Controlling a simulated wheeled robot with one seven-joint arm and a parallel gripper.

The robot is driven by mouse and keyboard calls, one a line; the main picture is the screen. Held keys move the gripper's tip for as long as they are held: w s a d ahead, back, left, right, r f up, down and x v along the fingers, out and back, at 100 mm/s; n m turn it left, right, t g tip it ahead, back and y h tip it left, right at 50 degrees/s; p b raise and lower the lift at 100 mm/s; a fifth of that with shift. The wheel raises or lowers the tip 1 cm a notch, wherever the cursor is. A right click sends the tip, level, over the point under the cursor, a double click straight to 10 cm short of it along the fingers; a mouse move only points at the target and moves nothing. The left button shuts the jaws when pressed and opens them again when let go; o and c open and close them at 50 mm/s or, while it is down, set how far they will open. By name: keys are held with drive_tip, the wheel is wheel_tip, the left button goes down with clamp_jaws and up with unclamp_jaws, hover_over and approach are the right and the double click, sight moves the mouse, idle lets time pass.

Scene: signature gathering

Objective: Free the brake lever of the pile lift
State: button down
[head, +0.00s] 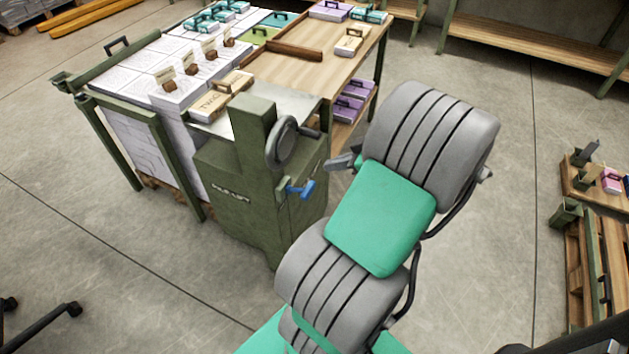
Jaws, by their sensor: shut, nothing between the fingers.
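The pile lift (237,190) is a dark green cabinet with a column, standing at the near end of the paper pile. A blue lever (304,190), which looks like the brake lever, sits on its right-hand face in a small pale bracket. A grey handwheel (282,143) with a dark crank handle is above the lever. My gripper (338,162) shows partly, as a grey tip poking out left of my arm, to the right of and a little above the lever, apart from it in the picture. It is shut and empty; the rest is hidden behind my arm.
White paper stacks (170,60) with tagged blocks stand behind the lift in a green frame (160,140). A wooden table (290,72) with purple, teal and tan bundles adjoins them. A wooden pallet rack (600,190) stands at right.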

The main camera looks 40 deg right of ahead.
hover_over(313, 183)
drive_tip(key=a, duration=0.2)
wheel_tip(313, 183, down, 6)
drive_tip(key=shift+s+d+r+b, duration=0.1)
drive_tip(key=shift+d+b, duration=0.05)
drive_tip(key=shift+b, duration=0.2)
drive_tip(key=f, duration=0.3)
drive_tip(key=shift+s+d+f, duration=0.2)
drive_tip(key=shift+s+f, duration=0.05)
drive_tip(key=shift+s, duration=0.05)
drive_tip(key=shift+s+f, duration=0.15)
drive_tip(key=shift+f, duration=0.15)
drive_tip(key=shift+f+b, duration=0.15)
drive_tip(key=shift+b, duration=0.2)
